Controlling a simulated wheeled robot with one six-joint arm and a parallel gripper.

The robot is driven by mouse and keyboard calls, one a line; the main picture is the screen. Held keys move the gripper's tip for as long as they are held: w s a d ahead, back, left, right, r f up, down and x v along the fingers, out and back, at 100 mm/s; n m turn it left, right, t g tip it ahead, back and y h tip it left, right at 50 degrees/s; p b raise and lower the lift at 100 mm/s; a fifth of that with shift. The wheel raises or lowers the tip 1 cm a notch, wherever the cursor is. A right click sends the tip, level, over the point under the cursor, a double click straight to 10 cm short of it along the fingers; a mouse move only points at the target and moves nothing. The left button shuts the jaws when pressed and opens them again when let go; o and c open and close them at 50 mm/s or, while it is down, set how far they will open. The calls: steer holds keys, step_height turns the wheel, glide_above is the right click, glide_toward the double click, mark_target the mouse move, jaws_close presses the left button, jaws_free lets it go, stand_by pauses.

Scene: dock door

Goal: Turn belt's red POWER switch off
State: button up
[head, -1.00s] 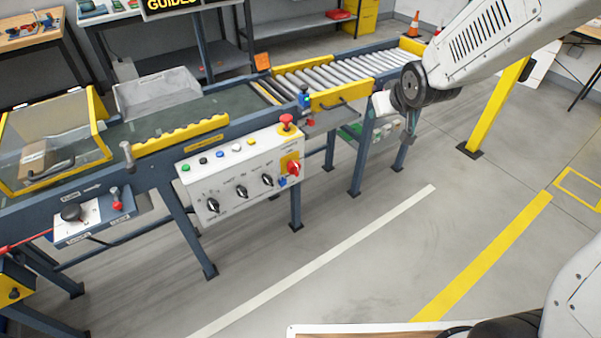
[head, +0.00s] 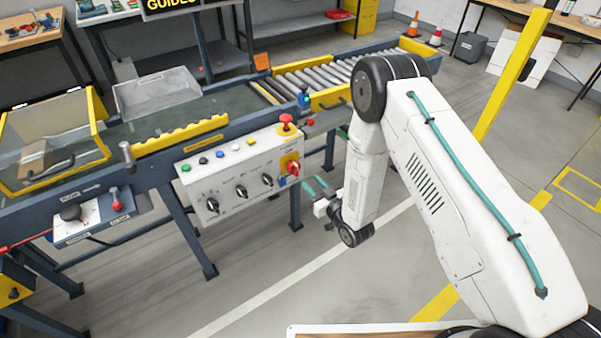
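The belt's white control panel (head: 225,175) hangs on the front of the conveyor. A red rotary switch (head: 293,168) sits on a yellow plate at the panel's right end; its lettering is too small to read. A small blue item (head: 281,182) is just below and left of it. My gripper (head: 315,184) is to the right of and slightly below the red switch, pointing toward the panel. Its two teal-tipped fingers look apart, with nothing between them. No contact with the panel shows.
A red mushroom button (head: 286,119) stands on the panel's top right. Several black knobs and coloured buttons share the panel. A smaller box (head: 92,218) with a red-knobbed lever is at left. A yellow post (head: 510,80) rises at right. The floor in front is clear.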

mark_target(298, 169)
steer(key=x, duration=0.7)
steer(key=shift+w+a+f, duration=0.1)
steer(key=shift+w+a, duration=0.05)
steer(key=shift+a, duration=0.1)
jaws_close()
